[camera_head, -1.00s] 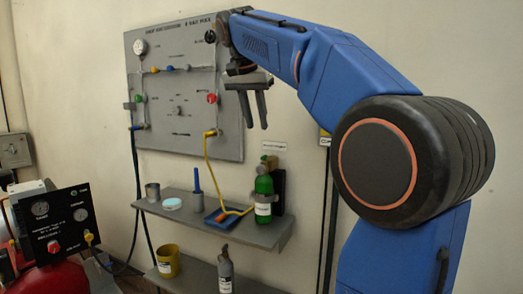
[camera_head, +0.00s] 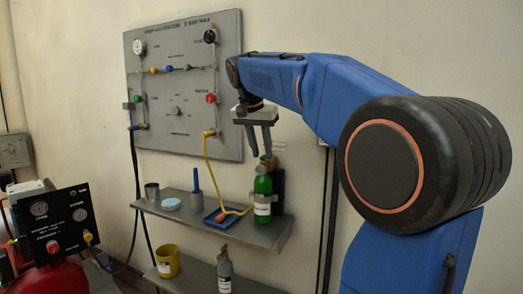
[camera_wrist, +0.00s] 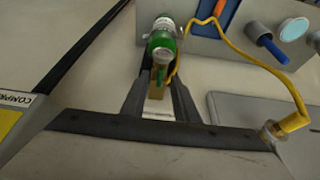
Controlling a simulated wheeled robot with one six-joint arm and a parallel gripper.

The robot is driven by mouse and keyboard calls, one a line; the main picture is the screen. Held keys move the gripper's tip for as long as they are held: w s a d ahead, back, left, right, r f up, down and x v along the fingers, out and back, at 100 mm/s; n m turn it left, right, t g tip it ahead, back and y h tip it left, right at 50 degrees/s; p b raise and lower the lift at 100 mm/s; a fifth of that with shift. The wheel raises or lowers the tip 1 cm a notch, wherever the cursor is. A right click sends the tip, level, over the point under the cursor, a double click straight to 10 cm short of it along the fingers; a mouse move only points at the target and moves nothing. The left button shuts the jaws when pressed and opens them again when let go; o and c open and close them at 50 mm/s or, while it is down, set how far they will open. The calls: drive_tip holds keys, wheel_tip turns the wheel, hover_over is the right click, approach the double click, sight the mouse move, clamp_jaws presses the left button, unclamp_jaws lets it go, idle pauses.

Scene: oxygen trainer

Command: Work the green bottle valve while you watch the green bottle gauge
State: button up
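The green bottle (camera_head: 263,187) stands upright at the right end of the upper shelf, with its brass-coloured valve (camera_head: 268,163) on top. My gripper (camera_head: 260,153) points down just above the valve, its two fingers apart and empty. In the wrist view the bottle (camera_wrist: 163,27) is at the top centre, and the brass valve (camera_wrist: 158,78) shows in the gap between my fingers. A small round pale face, apparently the bottle gauge (camera_wrist: 162,56), sits between the valve and the bottle. I cannot read it. Whether a finger touches the valve is unclear.
The grey wall panel (camera_head: 185,85) with gauges and coloured knobs is behind and left of my gripper. A yellow hose (camera_head: 207,165) runs from the panel down to the blue tray on the upper shelf (camera_head: 180,212). A cup and a blue-handled item stand farther left.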

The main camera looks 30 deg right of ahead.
drive_tip(key=shift+c, duration=0.6)
clamp_jaws()
drive_tip(key=shift+s+n, duration=0.1)
drive_tip(key=shift+n, duration=0.3)
drive_tip(key=n, duration=0.1)
drive_tip(key=n+t+y, duration=0.1)
drive_tip(key=n, duration=0.2)
drive_tip(key=shift+s+d+n+y, duration=0.2)
drive_tip(key=shift+d+n+y, duration=0.1)
drive_tip(key=shift+d+n+t+y, duration=0.2)
drive_tip(key=shift+n+y, duration=0.25)
drive_tip(key=shift+n, duration=0.85)
drive_tip(key=shift+d+n+t+y, duration=0.1)
drive_tip(key=shift+n+t+y, duration=0.3)
drive_tip(key=shift+n, duration=0.9)
drive_tip(key=shift+o, duration=0.6)
unclamp_jaws()
